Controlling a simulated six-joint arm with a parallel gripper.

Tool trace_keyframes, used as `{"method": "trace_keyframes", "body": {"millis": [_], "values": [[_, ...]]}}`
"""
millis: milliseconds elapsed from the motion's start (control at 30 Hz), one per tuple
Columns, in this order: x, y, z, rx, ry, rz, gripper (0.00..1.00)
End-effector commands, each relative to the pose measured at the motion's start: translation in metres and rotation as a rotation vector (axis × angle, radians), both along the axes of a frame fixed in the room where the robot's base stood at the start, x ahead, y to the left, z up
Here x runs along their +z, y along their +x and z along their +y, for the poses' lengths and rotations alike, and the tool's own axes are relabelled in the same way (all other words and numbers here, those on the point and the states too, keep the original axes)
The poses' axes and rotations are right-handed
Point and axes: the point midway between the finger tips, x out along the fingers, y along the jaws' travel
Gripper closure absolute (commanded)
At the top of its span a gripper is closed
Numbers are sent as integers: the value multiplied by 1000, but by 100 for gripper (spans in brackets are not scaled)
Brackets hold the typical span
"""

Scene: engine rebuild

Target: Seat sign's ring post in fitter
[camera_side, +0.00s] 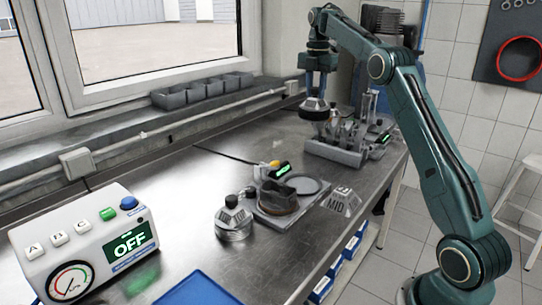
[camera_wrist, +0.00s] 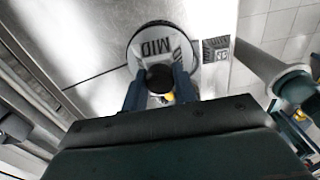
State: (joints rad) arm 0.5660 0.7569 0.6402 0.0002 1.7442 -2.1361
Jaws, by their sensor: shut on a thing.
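My gripper (camera_side: 318,84) is shut on the black knob (camera_wrist: 160,78) of a ring post (camera_side: 315,104), raised high over the bench's far end. In the wrist view the held post has a pale plate lettered MID and a dark round rim. The likely fitter (camera_side: 262,213) is a grey base mid-bench with a brown ring-shaped part and a round recess. A green-lit display (camera_side: 281,170) stands at its back; I cannot read it. A second knobbed post (camera_side: 234,220) stands left of it. A grey MID block (camera_side: 343,202) lies to its right.
A control box (camera_side: 84,243) showing OFF, with a gauge and buttons, stands front left. A grey rack (camera_side: 345,142) of metal parts with another green display is at the far end, below the held post. A blue tray (camera_side: 199,290) is at the front. Bare steel lies between.

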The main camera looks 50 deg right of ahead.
Motion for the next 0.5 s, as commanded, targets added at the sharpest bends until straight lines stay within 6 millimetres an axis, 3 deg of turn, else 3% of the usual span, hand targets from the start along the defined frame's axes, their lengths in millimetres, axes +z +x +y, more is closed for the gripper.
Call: {"method": "trace_keyframes", "body": {"millis": [500], "values": [[-35,-2,44,2,0,0,100]]}}
